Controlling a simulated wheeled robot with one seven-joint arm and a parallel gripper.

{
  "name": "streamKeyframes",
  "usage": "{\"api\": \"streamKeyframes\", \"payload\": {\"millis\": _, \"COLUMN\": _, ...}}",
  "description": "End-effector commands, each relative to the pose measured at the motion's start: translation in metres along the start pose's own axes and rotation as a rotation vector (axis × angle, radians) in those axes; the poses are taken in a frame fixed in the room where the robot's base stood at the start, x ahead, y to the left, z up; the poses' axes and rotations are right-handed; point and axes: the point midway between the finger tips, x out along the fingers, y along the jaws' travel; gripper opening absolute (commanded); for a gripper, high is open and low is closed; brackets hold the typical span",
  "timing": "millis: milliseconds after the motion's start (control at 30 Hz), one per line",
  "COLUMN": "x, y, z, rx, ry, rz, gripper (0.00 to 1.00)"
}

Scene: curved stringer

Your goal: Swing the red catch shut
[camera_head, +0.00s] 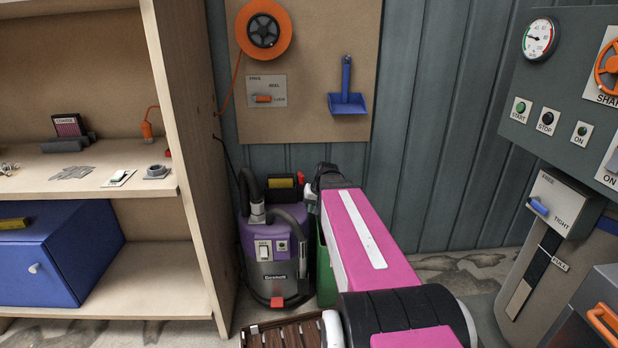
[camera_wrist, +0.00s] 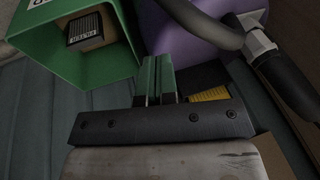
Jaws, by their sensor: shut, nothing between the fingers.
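A small red part (camera_head: 277,301), which looks like the catch, is low on the front of the purple and grey vacuum cleaner (camera_head: 262,262). Whether it stands open or shut is too small to tell. Another small red piece (camera_head: 300,179) shows at the top right of the vacuum. The purple vacuum body also shows in the wrist view (camera_wrist: 190,28), with no red catch in sight there. My gripper (camera_wrist: 156,72) is shut and empty. It points down beside the vacuum, near the green bin. In the head view my pink arm mostly hides it.
A green bin (camera_wrist: 92,66) with a labelled block inside stands close to my gripper. The vacuum's dark hose (camera_wrist: 285,85) curves nearby. A wooden shelf (camera_head: 100,290) with a blue box (camera_head: 60,255) is left. A grey machine (camera_head: 560,110) stands right.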

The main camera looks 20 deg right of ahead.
Motion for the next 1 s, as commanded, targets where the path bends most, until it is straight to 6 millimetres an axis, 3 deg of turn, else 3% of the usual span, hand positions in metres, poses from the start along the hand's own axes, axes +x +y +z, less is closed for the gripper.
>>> {"api": "streamKeyframes", "payload": {"millis": 33, "x": -0.012, "y": 0.007, "z": -0.023, "rx": 0.016, "ry": 0.033, "rz": -0.021, "gripper": 0.0}}
{"api": "streamKeyframes", "payload": {"millis": 200, "x": -0.053, "y": 0.026, "z": -0.077, "rx": 0.054, "ry": 0.133, "rz": -0.09, "gripper": 0.0}}
{"api": "streamKeyframes", "payload": {"millis": 400, "x": -0.094, "y": 0.045, "z": -0.119, "rx": 0.082, "ry": 0.22, "rz": -0.146, "gripper": 0.0}}
{"api": "streamKeyframes", "payload": {"millis": 600, "x": -0.112, "y": 0.052, "z": -0.134, "rx": 0.092, "ry": 0.256, "rz": -0.169, "gripper": 0.0}}
{"api": "streamKeyframes", "payload": {"millis": 1000, "x": -0.112, "y": 0.052, "z": -0.135, "rx": 0.092, "ry": 0.258, "rz": -0.171, "gripper": 0.0}}
